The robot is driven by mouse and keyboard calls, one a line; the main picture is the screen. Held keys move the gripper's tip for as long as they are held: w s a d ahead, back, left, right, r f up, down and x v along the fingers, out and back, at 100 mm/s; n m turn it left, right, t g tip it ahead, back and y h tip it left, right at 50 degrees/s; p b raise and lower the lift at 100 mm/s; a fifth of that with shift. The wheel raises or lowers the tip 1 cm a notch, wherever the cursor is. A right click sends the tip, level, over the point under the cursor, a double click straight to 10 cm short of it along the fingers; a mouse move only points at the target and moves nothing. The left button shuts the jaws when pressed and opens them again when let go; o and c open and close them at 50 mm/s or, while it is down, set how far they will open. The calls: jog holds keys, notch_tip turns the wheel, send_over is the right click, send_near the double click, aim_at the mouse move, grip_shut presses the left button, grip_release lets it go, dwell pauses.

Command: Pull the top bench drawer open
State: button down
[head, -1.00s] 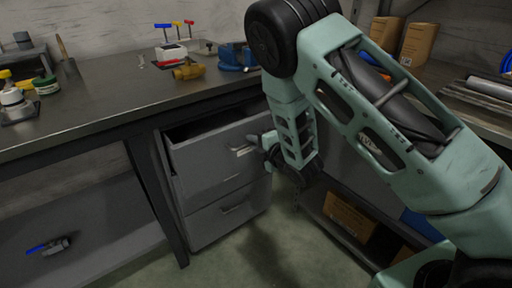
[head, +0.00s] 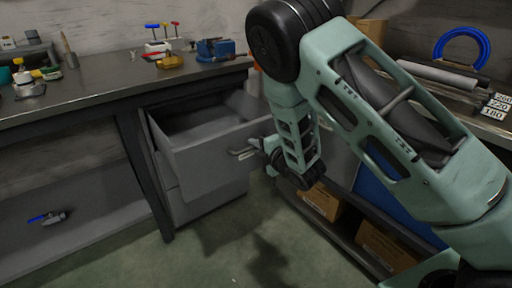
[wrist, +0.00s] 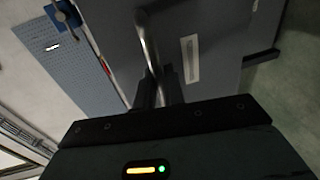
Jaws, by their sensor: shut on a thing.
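The top bench drawer (head: 205,158) is grey and stands well out from the bench in the head view, its empty-looking inside partly showing. Its bar handle (head: 243,152) is on the drawer front. My gripper (head: 268,148) is at the right part of this handle, partly hidden by my own wrist. In the wrist view the handle (wrist: 148,40) runs down between my two dark fingers (wrist: 158,92), which are shut on it. The drawer front (wrist: 200,40) also fills the middle of the wrist view.
The lower drawer (head: 210,200) is shut beneath. The bench top (head: 100,82) carries a blue vise (head: 215,50), a yellow item (head: 170,62) and screwdrivers in a stand (head: 160,45). A blue-handled valve (head: 50,217) lies on the low shelf at left. Cardboard boxes (head: 320,200) sit low at right. Floor in front is clear.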

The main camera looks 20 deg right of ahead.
jog(key=c, duration=1.6)
grip_release()
jog(key=shift+c, duration=0.2)
jog(key=p+v, duration=0.9)
jog(key=v, duration=0.8)
jog(key=shift+s+p, duration=0.15)
jog(key=shift+p, duration=0.25)
jog(key=shift+d, duration=0.1)
